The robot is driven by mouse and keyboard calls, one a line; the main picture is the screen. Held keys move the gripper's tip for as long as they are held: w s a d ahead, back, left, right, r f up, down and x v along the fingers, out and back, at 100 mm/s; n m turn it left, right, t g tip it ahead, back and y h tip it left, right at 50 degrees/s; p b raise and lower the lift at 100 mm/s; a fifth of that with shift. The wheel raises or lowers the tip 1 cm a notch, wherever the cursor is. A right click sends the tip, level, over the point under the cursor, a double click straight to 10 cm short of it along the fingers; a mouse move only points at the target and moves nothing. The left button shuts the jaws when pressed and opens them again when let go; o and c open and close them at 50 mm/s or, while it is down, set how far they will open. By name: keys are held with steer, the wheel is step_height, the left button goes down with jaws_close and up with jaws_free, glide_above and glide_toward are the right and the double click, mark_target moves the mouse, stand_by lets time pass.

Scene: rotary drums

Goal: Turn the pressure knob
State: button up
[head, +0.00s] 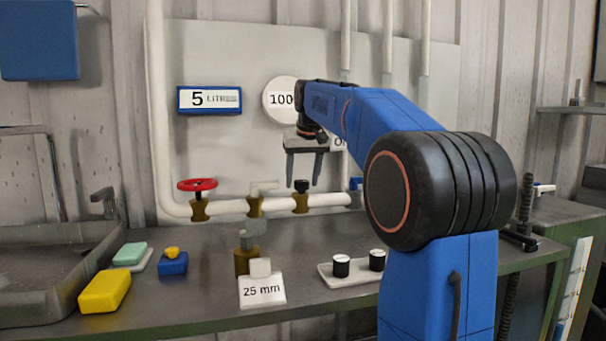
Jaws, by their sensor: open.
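A small black knob (301,186) sits on top of a brass fitting (300,204) on the white horizontal pipe. It is the likeliest pressure knob, though no label on it can be read. My gripper (303,184) points down with its two fingers apart. In the picture the fingertips lie to the left and right of the black knob. Whether they are level with it in depth or in front of it cannot be told, and no contact shows.
A red handwheel valve (197,186) and a second brass valve (256,206) share the pipe. On the bench stand a 25 mm card (262,290), a brass part (246,258), a yellow sponge (105,291) and a white tray (328,273) with black-sided cylinders.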

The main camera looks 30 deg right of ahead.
steer(key=v, duration=1.7)
steer(key=shift+s+r, duration=0.15)
steer(key=shift+s, duration=0.1)
